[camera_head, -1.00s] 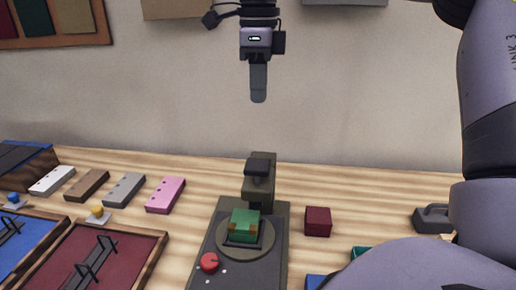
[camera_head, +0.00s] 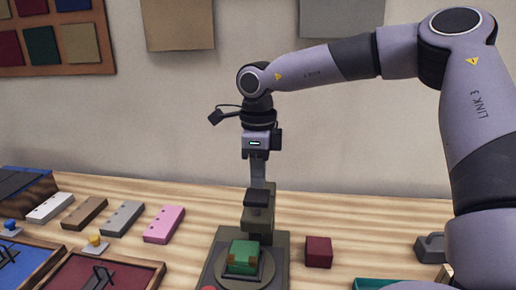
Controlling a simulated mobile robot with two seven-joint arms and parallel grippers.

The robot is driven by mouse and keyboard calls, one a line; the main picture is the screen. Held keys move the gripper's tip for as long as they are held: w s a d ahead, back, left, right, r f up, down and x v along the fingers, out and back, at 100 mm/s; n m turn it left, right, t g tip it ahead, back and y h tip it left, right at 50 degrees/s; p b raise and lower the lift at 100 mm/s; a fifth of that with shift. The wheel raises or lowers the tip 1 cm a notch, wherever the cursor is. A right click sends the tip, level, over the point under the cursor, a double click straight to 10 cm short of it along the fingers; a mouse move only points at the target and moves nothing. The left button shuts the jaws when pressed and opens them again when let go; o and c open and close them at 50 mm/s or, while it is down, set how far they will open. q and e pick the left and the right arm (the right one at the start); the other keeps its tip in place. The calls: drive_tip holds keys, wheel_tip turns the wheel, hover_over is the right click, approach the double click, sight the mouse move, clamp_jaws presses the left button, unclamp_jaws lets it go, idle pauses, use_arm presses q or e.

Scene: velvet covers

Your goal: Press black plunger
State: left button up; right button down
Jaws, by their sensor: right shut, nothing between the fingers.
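The black plunger (camera_head: 257,197) is a dark block at the upper front of a dark olive press (camera_head: 280,238) on the wooden table. My right gripper (camera_head: 258,184) points straight down from above, fingers together and empty. Its tips appear right at the top of the plunger; I cannot tell whether they touch or are slightly behind it. Below the plunger, a green block (camera_head: 243,256) with brown corners sits on the press's round plate. My left gripper is not in view.
A dark red cube (camera_head: 318,252) stands right of the press. White, brown, grey and pink blocks (camera_head: 164,224) lie in a row to the left, behind framed trays (camera_head: 140,264). A grey handled object (camera_head: 430,247) is at the right, near my right arm.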

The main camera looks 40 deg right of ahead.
drive_tip(key=shift+f, duration=1.15)
